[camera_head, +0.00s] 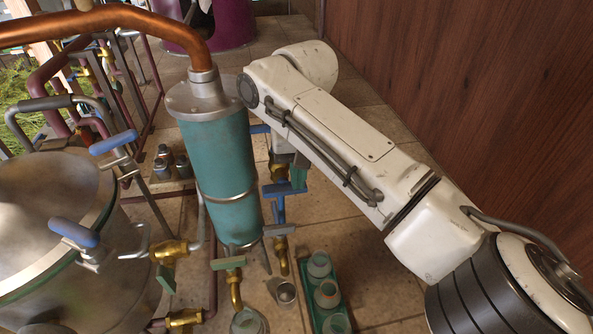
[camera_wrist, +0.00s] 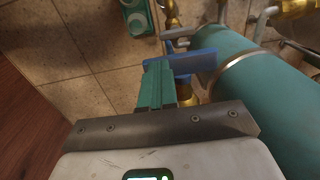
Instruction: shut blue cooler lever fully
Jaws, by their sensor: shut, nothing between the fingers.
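The cooler is a tall teal cylinder (camera_head: 222,165) with a steel top, under a copper pipe; it also fills the right of the wrist view (camera_wrist: 262,105). A blue lever (camera_head: 277,189) sits on a brass-fitted pipe just right of the cooler. In the wrist view the blue lever (camera_wrist: 197,62) lies just beyond my fingertips, between them and the cooler. My gripper (camera_head: 298,180) has green fingers, pressed together and empty, at the lever's right end. The fingers (camera_wrist: 158,75) overlap the lever's end in the wrist view; I cannot tell whether they touch. The valve body is partly hidden.
A steel pot (camera_head: 50,225) with blue-handled clamps (camera_head: 113,143) stands left. A green tray (camera_head: 330,290) with several jars sits on the floor below my gripper. Another lever (camera_head: 278,231) is below the blue one. A wooden wall (camera_head: 480,80) closes the right side.

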